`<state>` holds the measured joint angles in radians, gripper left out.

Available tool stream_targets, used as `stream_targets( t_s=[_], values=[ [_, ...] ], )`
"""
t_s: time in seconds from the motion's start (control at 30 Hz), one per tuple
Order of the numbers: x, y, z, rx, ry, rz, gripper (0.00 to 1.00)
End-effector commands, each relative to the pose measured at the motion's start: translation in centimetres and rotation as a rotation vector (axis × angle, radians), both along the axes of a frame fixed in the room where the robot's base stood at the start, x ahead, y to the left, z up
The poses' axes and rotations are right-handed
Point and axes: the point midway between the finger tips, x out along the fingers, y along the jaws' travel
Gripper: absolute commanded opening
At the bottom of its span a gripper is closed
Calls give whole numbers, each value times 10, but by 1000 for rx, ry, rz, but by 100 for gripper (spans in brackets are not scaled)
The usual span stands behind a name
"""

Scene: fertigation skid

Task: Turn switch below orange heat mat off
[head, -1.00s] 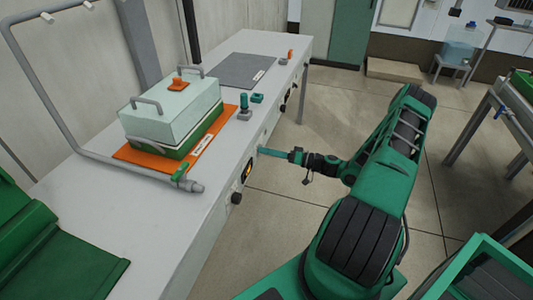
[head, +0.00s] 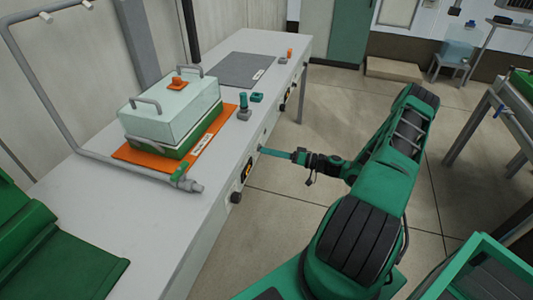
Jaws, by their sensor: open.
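The orange heat mat (head: 128,154) lies on the bench top, with a lidded clear and green box (head: 172,115) on it. On the bench's front face below the mat is a dark panel with a yellow mark (head: 247,171). A dark round knob (head: 235,197) sticks out lower left of it. I cannot read the position of any switch. My gripper (head: 263,150) points left at the front face, close to it, just right of the panel. Its teal fingers look narrow, and I cannot tell whether they touch the face.
A grey mat (head: 245,71) lies farther back on the bench, with more controls (head: 284,103) on the front face below it. A grey pipe (head: 120,169) runs along the bench top to the front edge. Open floor (head: 330,120) lies right of the bench.

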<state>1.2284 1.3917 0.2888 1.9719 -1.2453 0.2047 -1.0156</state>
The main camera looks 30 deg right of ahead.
Motion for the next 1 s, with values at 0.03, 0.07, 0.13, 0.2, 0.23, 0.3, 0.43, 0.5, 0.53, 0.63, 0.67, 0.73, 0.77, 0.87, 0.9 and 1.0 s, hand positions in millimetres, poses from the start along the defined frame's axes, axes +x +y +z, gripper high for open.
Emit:
stream_targets(
  t_s=[0.03,0.07,0.13,0.2,0.23,0.3,0.43,0.5,0.53,0.63,0.67,0.73,0.77,0.87,0.9,1.0],
  values=[
    [-6,-6,0,0,1,-4,52],
    [-10,-9,0,0,0,-4,52],
    [-21,-18,0,-1,2,-5,52],
    [-32,-26,-1,-1,2,-4,52],
    [-37,-30,-1,-1,2,-5,52],
    [-47,-37,-1,0,2,-4,52],
    [-61,-49,-1,-1,3,-3,52],
    [-67,-53,-1,-1,3,-1,52],
    [-69,-54,-1,0,3,-1,52],
    [-73,-57,-1,-1,3,-1,52],
    [-74,-58,-1,-1,3,-1,52],
    [-74,-58,-1,-1,2,-1,52],
    [-74,-58,-1,-1,2,-1,52],
    [-74,-58,-1,-1,2,-1,52],
    [-74,-58,-1,-1,2,-1,52],
    [-74,-58,-1,-1,2,-1,52]
  ],
)
